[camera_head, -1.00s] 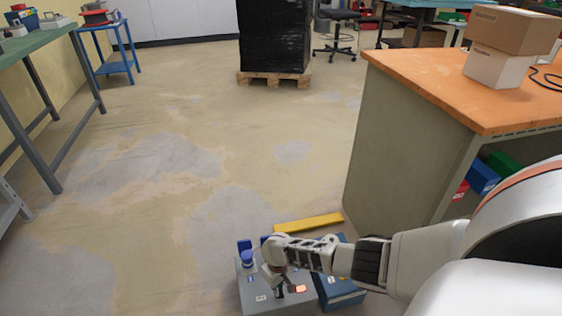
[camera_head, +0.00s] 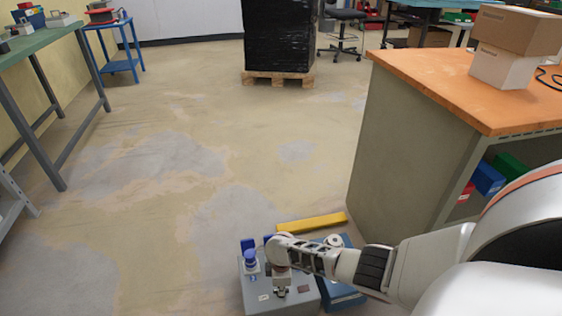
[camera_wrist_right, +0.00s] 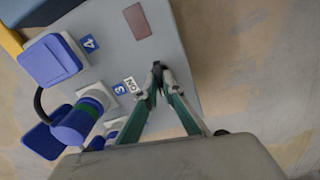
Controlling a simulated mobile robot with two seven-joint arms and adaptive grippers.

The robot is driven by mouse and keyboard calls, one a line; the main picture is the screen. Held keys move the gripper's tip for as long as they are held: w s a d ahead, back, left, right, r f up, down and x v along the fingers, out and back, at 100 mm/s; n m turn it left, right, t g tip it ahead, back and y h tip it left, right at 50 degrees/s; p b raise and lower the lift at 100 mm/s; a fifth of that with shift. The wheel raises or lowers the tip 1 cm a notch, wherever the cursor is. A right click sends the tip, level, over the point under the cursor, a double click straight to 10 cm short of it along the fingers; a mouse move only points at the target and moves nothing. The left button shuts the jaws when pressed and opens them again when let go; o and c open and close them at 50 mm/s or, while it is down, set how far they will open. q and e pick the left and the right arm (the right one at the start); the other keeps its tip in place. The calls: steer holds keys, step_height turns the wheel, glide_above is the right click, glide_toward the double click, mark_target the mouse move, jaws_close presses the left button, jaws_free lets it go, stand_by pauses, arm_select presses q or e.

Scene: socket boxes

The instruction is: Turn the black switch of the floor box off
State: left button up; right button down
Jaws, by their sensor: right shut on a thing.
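The floor box (camera_head: 298,303) is a grey box on the floor at the bottom of the head view, with blue sockets and a blue plug on its left side. Its grey top (camera_wrist_right: 172,45) fills the middle of the right wrist view. A dull red-brown rectangle, the lamp (camera_head: 303,289), is unlit; it also shows in the right wrist view (camera_wrist_right: 138,21). My right gripper (camera_head: 280,291) points down onto the box top. Its fingertips (camera_wrist_right: 156,78) are closed together beside the "ON" label, on the small black switch, which they mostly hide. My left gripper is not in view.
A blue plug (camera_wrist_right: 78,125) in a socket is close to the right gripper's fingers. A blue case (camera_head: 340,293) stands against the box's right side. A yellow bar (camera_head: 312,223) lies behind. An orange-topped bench (camera_head: 430,75) stands right. The floor to the left is clear.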

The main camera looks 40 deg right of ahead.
steer(key=shift+s+f+n, duration=0.1)
steer(key=shift+n, duration=0.9)
steer(key=shift+a, duration=0.1)
steer(key=c, duration=2.2)
jaws_free()
steer(key=shift+r, duration=6.05)
